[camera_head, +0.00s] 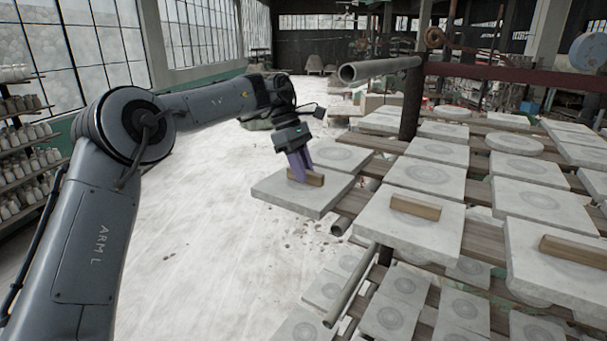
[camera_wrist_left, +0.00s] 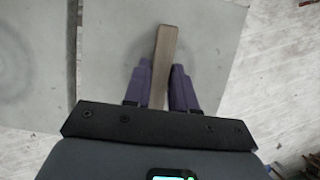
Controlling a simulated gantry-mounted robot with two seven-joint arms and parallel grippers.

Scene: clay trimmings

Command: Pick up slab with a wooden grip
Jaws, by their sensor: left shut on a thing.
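A pale grey square slab (camera_head: 313,201) with a wooden grip (camera_head: 318,178) on its top is at the left end of the rack in the head view. My left gripper (camera_head: 301,170) is shut on that wooden grip from above. In the left wrist view the purple fingers (camera_wrist_left: 162,88) stand on both sides of the wooden grip (camera_wrist_left: 166,50), with the slab (camera_wrist_left: 205,50) beneath. The slab extends past the rack's edge; I cannot tell whether it still touches its support. My right gripper is not in view.
Two more slabs with wooden grips, one nearer (camera_head: 400,232) and one at the right (camera_head: 545,275), lie on the rack. Several plain slabs surround them. A metal pipe (camera_head: 380,68) juts out at the back. Open floor (camera_head: 215,220) lies to the left.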

